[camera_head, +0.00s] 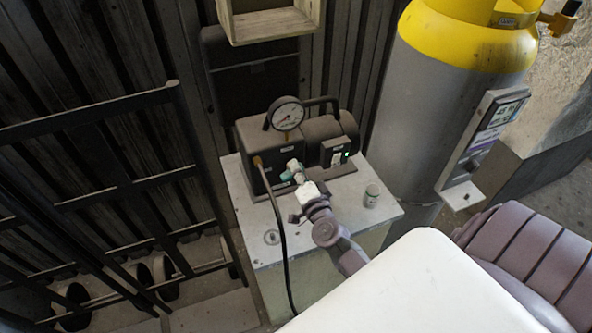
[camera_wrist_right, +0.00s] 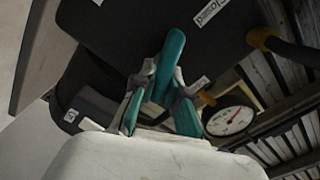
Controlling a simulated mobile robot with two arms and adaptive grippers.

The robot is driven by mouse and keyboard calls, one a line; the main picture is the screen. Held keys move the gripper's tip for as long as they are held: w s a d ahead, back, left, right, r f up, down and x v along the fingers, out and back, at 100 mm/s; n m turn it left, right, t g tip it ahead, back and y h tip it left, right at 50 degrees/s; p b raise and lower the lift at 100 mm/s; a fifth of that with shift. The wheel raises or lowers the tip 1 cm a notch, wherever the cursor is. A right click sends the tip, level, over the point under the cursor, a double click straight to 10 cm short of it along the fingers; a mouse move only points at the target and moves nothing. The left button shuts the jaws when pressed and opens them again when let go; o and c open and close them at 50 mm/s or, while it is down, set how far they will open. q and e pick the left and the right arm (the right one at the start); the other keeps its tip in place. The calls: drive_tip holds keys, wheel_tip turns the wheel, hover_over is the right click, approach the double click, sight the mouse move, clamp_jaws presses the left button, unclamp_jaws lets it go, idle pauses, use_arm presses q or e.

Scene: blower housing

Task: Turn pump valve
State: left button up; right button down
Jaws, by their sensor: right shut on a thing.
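The dark pump (camera_head: 270,150) stands on a pale cabinet top, with a round white gauge (camera_head: 286,113) on it; the gauge also shows in the wrist view (camera_wrist_right: 230,118). A small teal valve handle (camera_head: 287,175) is at the pump's front; in the wrist view a long teal piece (camera_wrist_right: 172,52) rises between the fingers. My right gripper (camera_head: 298,171) reaches in from the lower right and is at the valve. The handle's base is partly hidden. My left gripper is out of view.
A black hose (camera_head: 280,230) hangs down the cabinet's front (camera_head: 250,228). A grey cylinder with a yellow top (camera_head: 455,40) stands at the right. Black railings (camera_head: 90,200) are at the left.

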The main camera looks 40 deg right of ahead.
drive_tip(key=m, duration=0.2)
drive_tip(key=m+b, duration=0.1)
drive_tip(key=m, duration=0.2)
drive_tip(key=shift+f, duration=0.4)
drive_tip(key=shift+m, duration=0.3)
drive_tip(key=c, duration=1.2)
unclamp_jaws()
drive_tip(key=shift+d, duration=0.1)
drive_tip(key=shift+s, duration=0.15)
drive_tip(key=v, duration=1.2)
